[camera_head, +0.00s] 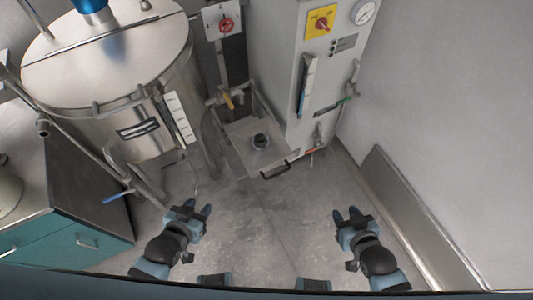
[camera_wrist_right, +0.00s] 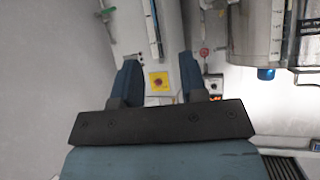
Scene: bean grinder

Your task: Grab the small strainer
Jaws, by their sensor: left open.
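A small dark round object (camera_head: 260,141), possibly the small strainer, sits on the metal tray (camera_head: 254,158) low between the tank and the upright machine. It is too small to tell its shape clearly. My left gripper (camera_head: 198,207) is open and empty, in front of the tray and to its left. My right gripper (camera_head: 347,213) is open and empty, in front of the tray and to its right. In the right wrist view, the right gripper (camera_wrist_right: 157,63) shows its two fingers apart with nothing between them. Both grippers are well apart from the dark object.
A large steel tank (camera_head: 125,75) stands at the left. A tall grey machine (camera_head: 318,75) with a yellow panel and red knob (camera_head: 321,23) stands behind the tray. A teal cabinet (camera_head: 85,240) is at the far left. The floor (camera_head: 265,220) between my grippers is clear.

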